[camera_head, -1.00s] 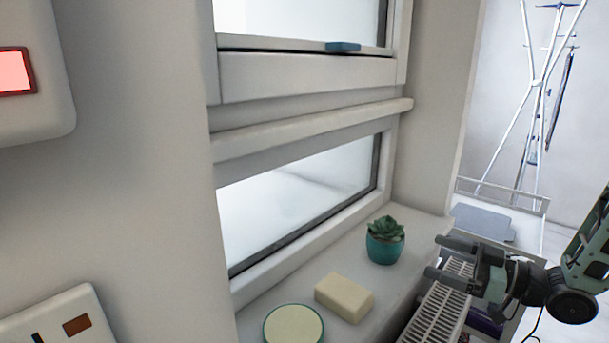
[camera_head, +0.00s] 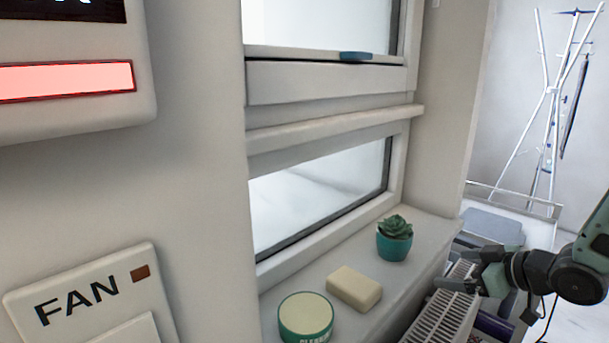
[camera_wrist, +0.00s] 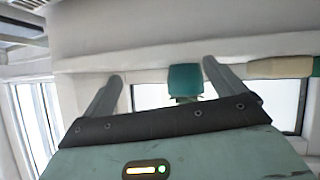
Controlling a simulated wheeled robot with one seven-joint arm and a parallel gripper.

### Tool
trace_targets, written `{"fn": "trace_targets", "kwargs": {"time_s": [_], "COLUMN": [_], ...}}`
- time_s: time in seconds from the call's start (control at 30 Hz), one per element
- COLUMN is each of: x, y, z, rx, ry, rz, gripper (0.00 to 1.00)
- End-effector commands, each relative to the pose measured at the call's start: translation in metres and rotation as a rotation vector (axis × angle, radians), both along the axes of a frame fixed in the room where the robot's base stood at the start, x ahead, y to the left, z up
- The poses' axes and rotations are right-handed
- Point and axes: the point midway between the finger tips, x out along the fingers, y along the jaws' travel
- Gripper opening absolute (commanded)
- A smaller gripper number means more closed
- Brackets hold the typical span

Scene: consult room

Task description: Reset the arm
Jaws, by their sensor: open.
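My gripper (camera_head: 446,264) is at the right of the head view, beside the windowsill edge and above the white radiator. Its jaws are open and nothing is seen between them. In the wrist view the two grey fingers (camera_wrist: 162,72) stand apart. The teal pot (camera_wrist: 186,80) shows beyond them, near the right finger. I cannot see any contact between the fingers and the pot.
The windowsill (camera_head: 408,270) holds a potted succulent (camera_head: 394,240), a cream soap bar (camera_head: 354,288) and a round green tin (camera_head: 306,316). The radiator (camera_head: 440,312) is below. A FAN switch (camera_head: 95,300) is at left. A coat stand (camera_head: 552,95) stands far right.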

Motion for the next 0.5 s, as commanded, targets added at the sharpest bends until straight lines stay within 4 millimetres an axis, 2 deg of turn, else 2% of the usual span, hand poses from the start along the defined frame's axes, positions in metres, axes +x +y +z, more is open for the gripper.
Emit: {"fn": "trace_targets", "kwargs": {"time_s": [0.07,0.17,0.3,0.5], "x": [-0.003,-0.017,-0.056,-0.120], "y": [-0.007,-0.021,-0.030,-0.017], "z": [0.004,0.009,0.018,0.029], "rx": [-0.084,-0.173,-0.224,-0.193], "ry": [0.070,0.195,0.388,0.643], "rz": [-0.090,-0.239,-0.431,-0.601], "gripper": [0.95,0.95,0.95,0.95]}}
